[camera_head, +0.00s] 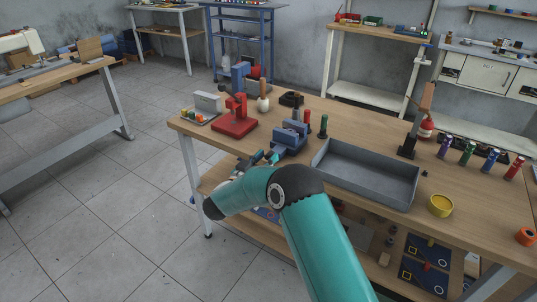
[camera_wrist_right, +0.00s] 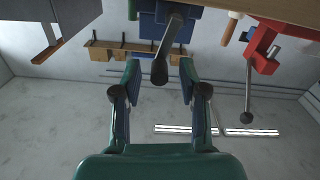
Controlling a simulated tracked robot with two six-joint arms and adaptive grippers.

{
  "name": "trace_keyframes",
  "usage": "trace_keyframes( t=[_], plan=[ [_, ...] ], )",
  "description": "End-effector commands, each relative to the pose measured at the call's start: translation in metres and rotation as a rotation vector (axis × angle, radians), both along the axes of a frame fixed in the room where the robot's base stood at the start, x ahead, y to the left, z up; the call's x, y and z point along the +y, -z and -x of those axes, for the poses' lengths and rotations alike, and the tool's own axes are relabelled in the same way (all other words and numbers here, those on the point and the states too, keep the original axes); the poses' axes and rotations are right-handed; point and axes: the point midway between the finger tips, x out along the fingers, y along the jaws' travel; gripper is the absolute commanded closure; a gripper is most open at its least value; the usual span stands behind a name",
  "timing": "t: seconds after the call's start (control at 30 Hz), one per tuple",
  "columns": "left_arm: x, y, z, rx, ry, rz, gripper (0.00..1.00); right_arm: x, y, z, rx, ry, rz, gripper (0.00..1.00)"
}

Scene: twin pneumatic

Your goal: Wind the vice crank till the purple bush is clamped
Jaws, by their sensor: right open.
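The blue vice (camera_head: 289,141) stands at the near edge of the workbench; its underside shows at the top of the right wrist view (camera_wrist_right: 180,10). Its crank, a grey bar (camera_wrist_right: 167,38) with a dark rounded knob (camera_wrist_right: 159,74), hangs from the vice toward my gripper. My right gripper (camera_wrist_right: 160,78) is open, one finger on each side of the knob, with gaps on both sides. In the head view the right gripper (camera_head: 264,158) is small, just in front of the vice. I cannot make out the purple bush in the jaws. My left gripper is out of view.
A red press (camera_head: 234,120) stands left of the vice and shows in the wrist view (camera_wrist_right: 264,48) with its ball-ended lever. A grey tray (camera_head: 365,177) lies right of the vice. A yellow ring (camera_head: 440,206) and several coloured cylinders stand farther right.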

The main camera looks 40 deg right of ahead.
Motion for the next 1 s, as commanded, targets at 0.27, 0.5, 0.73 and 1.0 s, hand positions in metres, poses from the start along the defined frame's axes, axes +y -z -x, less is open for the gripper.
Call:
trace_keyframes(
  t=[0.27, 0.5, 0.73, 1.0],
  plan=[
    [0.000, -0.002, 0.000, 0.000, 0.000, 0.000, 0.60, -0.016, 0.000, -0.007, 0.000, -0.001, 0.000, 0.58],
    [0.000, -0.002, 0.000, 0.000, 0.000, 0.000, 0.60, -0.017, 0.000, -0.007, 0.000, 0.000, 0.000, 0.59],
    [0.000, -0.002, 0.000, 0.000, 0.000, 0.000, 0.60, -0.016, 0.000, -0.007, 0.000, 0.000, 0.000, 0.98],
    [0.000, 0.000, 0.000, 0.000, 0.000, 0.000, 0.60, -0.017, 0.001, -0.006, -0.005, 0.001, -0.002, 1.00]
  ],
)
